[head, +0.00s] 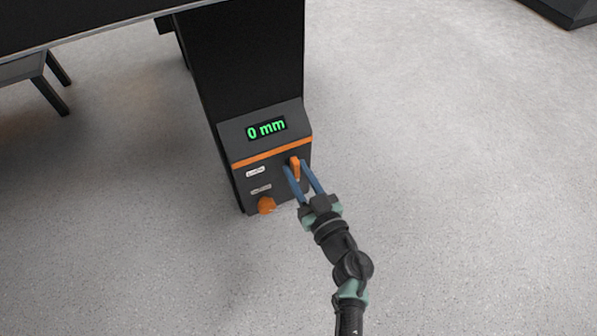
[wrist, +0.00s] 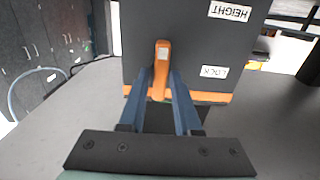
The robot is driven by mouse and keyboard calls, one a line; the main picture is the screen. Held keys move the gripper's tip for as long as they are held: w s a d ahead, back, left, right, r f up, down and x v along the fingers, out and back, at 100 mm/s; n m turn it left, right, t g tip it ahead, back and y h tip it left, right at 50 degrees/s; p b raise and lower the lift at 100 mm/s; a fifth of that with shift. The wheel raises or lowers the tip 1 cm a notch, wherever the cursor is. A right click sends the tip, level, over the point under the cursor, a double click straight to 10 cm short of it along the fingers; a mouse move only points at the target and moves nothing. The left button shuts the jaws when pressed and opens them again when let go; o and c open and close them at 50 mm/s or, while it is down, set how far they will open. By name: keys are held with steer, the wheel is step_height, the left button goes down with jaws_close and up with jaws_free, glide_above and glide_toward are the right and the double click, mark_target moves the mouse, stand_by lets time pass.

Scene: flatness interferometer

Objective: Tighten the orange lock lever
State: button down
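The orange lock lever (head: 295,168) is on the right of the dark control panel's front face, just below an orange stripe. The wrist view shows the panel upside down, with the lever (wrist: 161,58) beside the label LOCK (wrist: 214,72). My gripper (head: 296,166) has its two blue fingers on either side of the lever. In the wrist view the gripper (wrist: 161,72) shows no clear gap between fingers and lever, so it looks shut on it. The fingers hide part of the lever's sides.
An orange knob (head: 267,205) sits low on the panel, left of my gripper. The display (head: 266,128) reads 0 mm. A black column (head: 250,60) rises behind the panel to a dark top (head: 80,20).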

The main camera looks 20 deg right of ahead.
stand_by(0.4)
steer(key=n+p, duration=0.1)
steer(key=n, duration=0.2)
steer(key=shift+a+n+p, duration=0.15)
steer(key=shift+n+p, duration=0.2)
steer(key=shift+n, duration=0.05)
steer(key=n, duration=0.4)
steer(key=shift+a+f+n, duration=0.1)
steer(key=shift+f+n, duration=0.1)
steer(key=shift+n, duration=0.1)
steer(key=n, duration=0.4)
steer(key=shift+s+a+f, duration=0.1)
steer(key=shift+f, duration=0.05)
steer(key=shift+f+n+b, duration=0.15)
steer(key=shift+n+b, duration=0.25)
steer(key=shift+n, duration=2.1)
steer(key=c, duration=0.8)
jaws_free()
